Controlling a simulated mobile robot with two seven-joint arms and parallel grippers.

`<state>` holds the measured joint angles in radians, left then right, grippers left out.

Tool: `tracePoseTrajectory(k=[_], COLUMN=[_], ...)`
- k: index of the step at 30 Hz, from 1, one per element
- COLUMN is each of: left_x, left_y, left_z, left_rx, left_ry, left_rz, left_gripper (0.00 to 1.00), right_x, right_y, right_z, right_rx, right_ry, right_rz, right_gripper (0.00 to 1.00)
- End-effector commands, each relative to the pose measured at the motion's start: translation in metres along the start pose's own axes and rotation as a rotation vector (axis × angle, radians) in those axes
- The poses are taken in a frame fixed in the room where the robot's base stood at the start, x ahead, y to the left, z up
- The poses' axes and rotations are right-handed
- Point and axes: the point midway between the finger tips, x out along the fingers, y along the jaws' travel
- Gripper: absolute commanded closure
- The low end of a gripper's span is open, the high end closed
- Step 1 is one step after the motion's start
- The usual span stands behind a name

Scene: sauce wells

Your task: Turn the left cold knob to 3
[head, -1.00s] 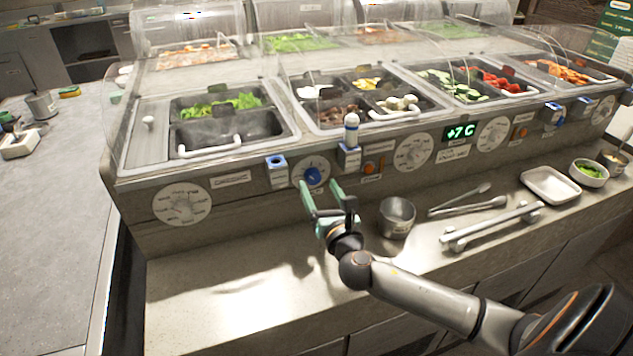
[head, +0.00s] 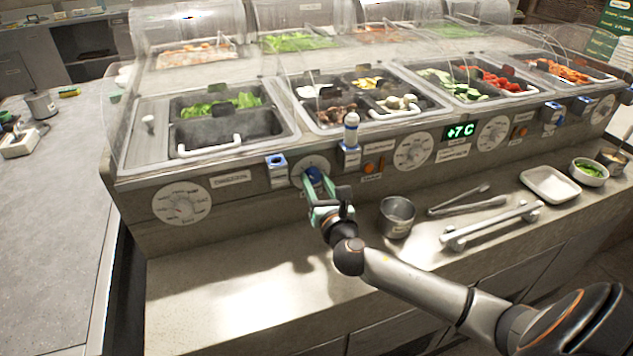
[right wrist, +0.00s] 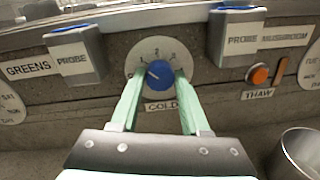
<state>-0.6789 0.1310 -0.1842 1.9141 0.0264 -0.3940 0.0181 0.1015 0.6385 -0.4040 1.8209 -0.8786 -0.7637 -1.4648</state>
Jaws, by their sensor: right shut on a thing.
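The left cold knob (head: 313,176) is a blue round knob on a pale dial on the front panel of the salad counter. In the right wrist view the knob (right wrist: 160,75) sits above a "COLD" label, with dial numbers around it; its white pointer mark faces the upper left, toward the low end of the scale. My right gripper (head: 316,190) is at the knob, its green fingers shut on the knob's two sides. The fingers (right wrist: 160,88) cover the lower left and lower right of the dial. My left gripper is not in view.
Probe holders (right wrist: 75,55) and (right wrist: 237,35) flank the dial, and an orange thaw button (right wrist: 259,75) is to the right. A metal cup (head: 397,216), tongs (head: 460,204) and a white tray (head: 550,184) stand on the ledge. The ledge's left part is clear.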

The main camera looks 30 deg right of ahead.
Motion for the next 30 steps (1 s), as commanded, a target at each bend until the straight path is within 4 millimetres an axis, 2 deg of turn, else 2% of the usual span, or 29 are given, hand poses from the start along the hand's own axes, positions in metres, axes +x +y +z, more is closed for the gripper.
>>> tracePoseTrajectory(k=[1, 7, 8, 20, 30], left_x=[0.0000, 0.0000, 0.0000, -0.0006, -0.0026], left_y=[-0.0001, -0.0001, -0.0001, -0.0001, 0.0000], left_z=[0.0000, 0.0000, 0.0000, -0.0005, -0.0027], left_rx=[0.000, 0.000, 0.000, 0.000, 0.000], left_ry=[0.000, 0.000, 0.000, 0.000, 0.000], left_rz=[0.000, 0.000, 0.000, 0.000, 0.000], left_gripper=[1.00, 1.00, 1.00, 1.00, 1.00], right_x=[-0.0001, -0.0002, -0.0002, -0.0002, -0.0003], right_y=[-0.0001, -0.0002, -0.0002, -0.0004, -0.0006], right_z=[-0.0001, -0.0002, -0.0002, 0.0000, 0.0003], right_rx=[0.000, 0.000, 0.000, 0.047, 0.283], right_ry=[0.000, 0.000, 0.000, 0.003, 0.016], right_rz=[0.000, 0.000, 0.000, -0.001, -0.004], right_gripper=[0.76, 0.99, 1.00, 1.00, 1.00])
